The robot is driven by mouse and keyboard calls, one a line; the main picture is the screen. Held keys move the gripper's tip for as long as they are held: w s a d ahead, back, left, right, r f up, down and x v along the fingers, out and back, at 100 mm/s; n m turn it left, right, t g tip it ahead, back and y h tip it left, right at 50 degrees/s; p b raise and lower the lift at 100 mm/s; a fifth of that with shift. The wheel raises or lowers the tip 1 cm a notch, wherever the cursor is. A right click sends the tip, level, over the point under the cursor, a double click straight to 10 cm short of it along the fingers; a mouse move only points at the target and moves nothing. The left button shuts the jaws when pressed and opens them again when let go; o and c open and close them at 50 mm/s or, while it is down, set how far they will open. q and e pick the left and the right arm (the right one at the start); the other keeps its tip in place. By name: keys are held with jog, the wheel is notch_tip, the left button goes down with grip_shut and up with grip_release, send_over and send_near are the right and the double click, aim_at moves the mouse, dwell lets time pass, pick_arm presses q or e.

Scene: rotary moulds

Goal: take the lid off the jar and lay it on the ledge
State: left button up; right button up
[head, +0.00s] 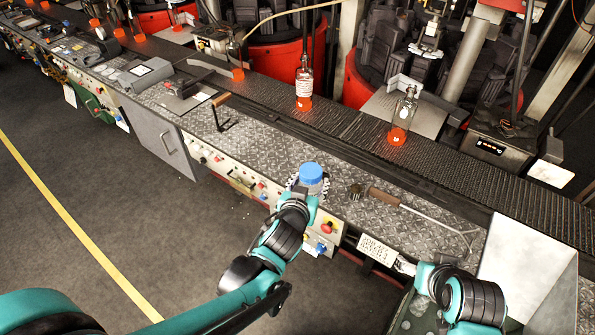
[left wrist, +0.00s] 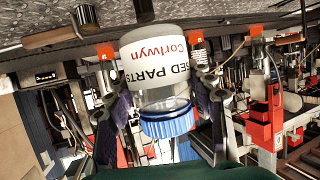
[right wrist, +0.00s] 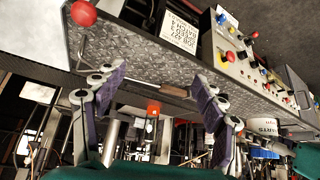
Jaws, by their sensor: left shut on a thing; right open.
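The jar (head: 313,187), with a white label and a blue lid (head: 311,172), stands upright at the front of the chequered metal ledge (head: 262,140). My left gripper (head: 308,186) is shut on the jar's body below the lid. In the left wrist view the jar (left wrist: 155,55) appears upside down between the fingers, with the ribbed blue lid (left wrist: 168,121) on it. My right gripper (head: 404,266) is open and empty in front of the ledge, right of the jar. The right wrist view shows its fingers (right wrist: 157,98) apart, with the jar (right wrist: 268,127) at the right edge.
A small dark knob-like part (head: 355,191) and a wooden-handled hook tool (head: 385,196) lie right of the jar. Bottles (head: 304,88) with glowing orange bases stand on the conveyor behind. A pale chute (head: 525,265) stands at the right.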

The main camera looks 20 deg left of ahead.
pick_arm(q)
jog(key=d, duration=0.1)
jog(key=d+m+h, duration=0.1)
jog(key=s, duration=0.1)
jog(key=shift+s+d+r+h, duration=0.1)
jog(key=shift+d+r+h, duration=0.2)
jog(key=shift+d, duration=0.1)
jog(key=shift+s+d+r+m, duration=0.1)
jog(key=shift+d+m, duration=0.1)
jog(key=shift+m, duration=0.1)
grip_shut()
pick_arm(e)
jog(key=shift+c, duration=0.5)
jog(key=w+a+r+m+g, duration=0.4)
jog(key=w+a+r+m, duration=0.3)
jog(key=w+a+r, duration=0.45)
jog(key=w+a+r+m+g, duration=0.2)
jog(key=a+m, duration=0.1)
jog(key=a, duration=0.4)
jog(key=w+a+r+m+g, duration=0.1)
jog(key=a+r+m, duration=0.15)
jog(key=a, duration=0.55)
pick_arm(q)
jog(key=shift+d+h, duration=0.1)
jog(key=shift+h, duration=0.2)
pick_arm(e)
send_over(320, 185)
jog(key=shift+m, duration=0.25)
notch_tip(320, 185, down, 8)
jog(key=shift+r, duration=0.1)
